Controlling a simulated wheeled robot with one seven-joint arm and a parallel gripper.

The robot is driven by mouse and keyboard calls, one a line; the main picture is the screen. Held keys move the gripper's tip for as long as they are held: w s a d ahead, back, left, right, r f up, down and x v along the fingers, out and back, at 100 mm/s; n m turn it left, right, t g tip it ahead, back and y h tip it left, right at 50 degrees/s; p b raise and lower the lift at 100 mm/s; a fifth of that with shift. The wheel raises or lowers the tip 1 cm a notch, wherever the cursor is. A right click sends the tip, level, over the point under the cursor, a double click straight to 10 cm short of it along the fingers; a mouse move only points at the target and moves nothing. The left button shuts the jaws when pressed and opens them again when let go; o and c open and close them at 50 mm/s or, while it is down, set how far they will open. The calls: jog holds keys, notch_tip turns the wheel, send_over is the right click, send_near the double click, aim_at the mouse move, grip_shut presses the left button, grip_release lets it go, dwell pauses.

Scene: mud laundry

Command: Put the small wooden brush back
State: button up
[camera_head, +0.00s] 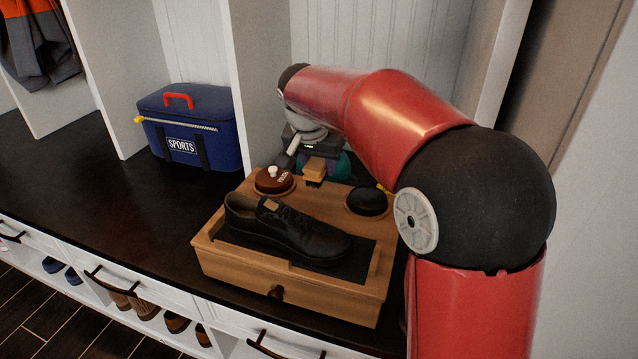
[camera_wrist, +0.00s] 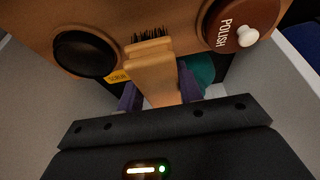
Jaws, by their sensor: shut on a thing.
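The small wooden brush (camera_wrist: 153,72) is held between the purple fingers of my gripper (camera_wrist: 160,90), its dark bristles pointing away from the wrist. In the head view the brush (camera_head: 314,168) is above the back part of the wooden shoe-care box (camera_head: 237,261), with my gripper (camera_head: 318,158) just behind it. The box also shows in the wrist view (camera_wrist: 112,14). I cannot tell whether the bristles touch the box. A yellow label (camera_wrist: 118,76) is on the box beside the brush, partly hidden.
A black shoe (camera_head: 290,231) lies on the box top. A brown POLISH tin (camera_head: 268,184) and a black round tin (camera_head: 366,202) flank the brush. A teal object (camera_head: 341,167) is behind the box. A blue SPORTS bag (camera_head: 205,115) stands left; the dark bench (camera_head: 110,205) between is clear.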

aim_at(319, 195)
jog(key=shift+f+b, duration=0.3)
jog(key=shift+f, duration=1.95)
jog(key=shift+f, duration=0.2)
jog(key=o, duration=0.9)
jog(key=shift+r, duration=0.1)
jog(key=shift+r, duration=0.4)
jog(key=p+v, duration=0.1)
jog(key=v, duration=1)
jog(key=shift+s+r, duration=0.2)
jog(key=shift+r, duration=0.05)
